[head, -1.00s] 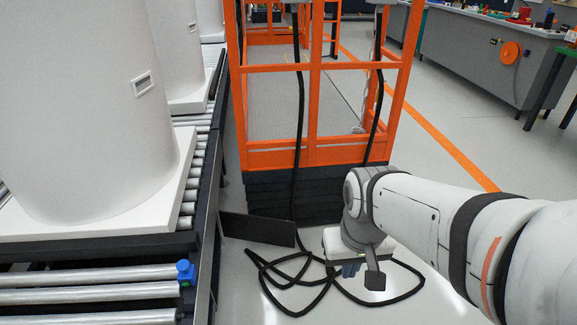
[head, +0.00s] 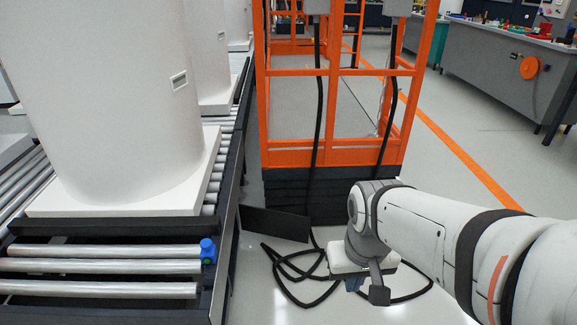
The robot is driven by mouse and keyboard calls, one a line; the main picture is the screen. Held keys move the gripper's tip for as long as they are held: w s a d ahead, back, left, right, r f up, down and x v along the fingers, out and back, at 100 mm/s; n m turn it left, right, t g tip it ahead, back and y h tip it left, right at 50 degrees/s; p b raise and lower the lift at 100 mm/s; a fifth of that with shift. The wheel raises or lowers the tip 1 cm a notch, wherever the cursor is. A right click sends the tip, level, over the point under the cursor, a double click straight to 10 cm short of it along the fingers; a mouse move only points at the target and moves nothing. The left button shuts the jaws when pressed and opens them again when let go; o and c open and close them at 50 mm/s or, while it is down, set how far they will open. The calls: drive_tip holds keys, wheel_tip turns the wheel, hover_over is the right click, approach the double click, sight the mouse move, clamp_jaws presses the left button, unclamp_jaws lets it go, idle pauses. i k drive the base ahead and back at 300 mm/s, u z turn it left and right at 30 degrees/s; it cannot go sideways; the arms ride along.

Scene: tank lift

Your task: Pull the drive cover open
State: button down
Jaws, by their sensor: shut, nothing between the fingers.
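A dark flat panel (head: 273,222) stands out low between the conveyor side and the orange lift frame. It may be the drive cover, but I cannot tell for sure. My gripper (head: 353,285) hangs below the white arm at the lower middle right, pointing down. Its bluish fingers are partly hidden behind the wrist parts; they are shut and empty. The gripper is to the right of the panel and nearer to me, apart from it.
A roller conveyor (head: 104,265) with a blue knob (head: 208,250) and a large white tank (head: 110,110) fills the left. An orange lift frame (head: 332,157) stands on a black base behind. Black cables (head: 290,277) lie on the floor. A workbench (head: 495,70) stands far right.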

sight(296, 227)
drive_tip(key=i, duration=0.85)
drive_tip(key=z, duration=0.05)
